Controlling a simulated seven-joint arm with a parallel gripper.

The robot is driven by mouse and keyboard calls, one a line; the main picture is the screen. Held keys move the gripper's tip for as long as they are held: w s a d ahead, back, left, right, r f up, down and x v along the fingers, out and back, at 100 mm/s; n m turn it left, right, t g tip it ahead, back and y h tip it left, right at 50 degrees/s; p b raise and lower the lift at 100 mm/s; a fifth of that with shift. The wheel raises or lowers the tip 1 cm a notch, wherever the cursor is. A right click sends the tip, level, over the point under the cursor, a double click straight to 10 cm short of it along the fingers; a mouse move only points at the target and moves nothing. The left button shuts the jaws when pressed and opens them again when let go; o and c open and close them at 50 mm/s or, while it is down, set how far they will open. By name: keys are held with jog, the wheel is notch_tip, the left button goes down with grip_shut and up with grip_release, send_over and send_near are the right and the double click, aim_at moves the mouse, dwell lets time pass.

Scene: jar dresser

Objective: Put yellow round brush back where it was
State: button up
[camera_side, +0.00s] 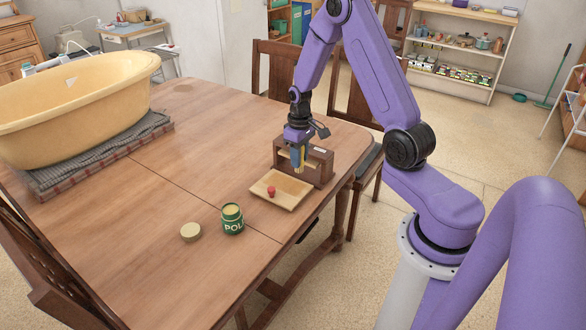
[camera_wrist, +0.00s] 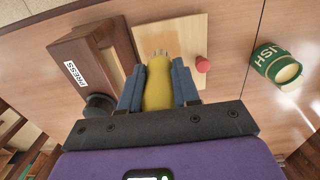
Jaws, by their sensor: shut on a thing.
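The yellow round brush (camera_wrist: 158,88) is between the two blue-grey fingers of my gripper (camera_wrist: 157,78) in the wrist view, which are shut on it. Its far end points at a pale wooden board. In the side view my gripper (camera_side: 298,157) hangs down in front of a small dark brown wooden box (camera_side: 318,167), with a little of the yellow brush (camera_side: 300,168) showing below the fingers. The brush is over or near the back part of the pale board (camera_side: 283,199). I cannot tell whether it touches the board or box.
A small red piece (camera_side: 271,191) stands on the board's near-left part. A green open jar (camera_side: 232,221) and a round pale lid (camera_side: 191,232) sit left of it. A large yellow tub (camera_side: 75,105) stands on folded cloth (camera_side: 95,160) at the left. The table's middle is clear.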

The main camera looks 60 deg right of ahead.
jog(key=shift+a, duration=0.1)
jog(key=s+a+f, duration=0.2)
jog(key=s+a, duration=0.1)
jog(key=a, duration=1.4)
jog(key=shift+a+f, duration=0.2)
jog(key=shift+f, duration=3.75)
jog(key=shift+f, duration=0.1)
jog(key=o, duration=1.1)
jog(key=shift+c, duration=0.2)
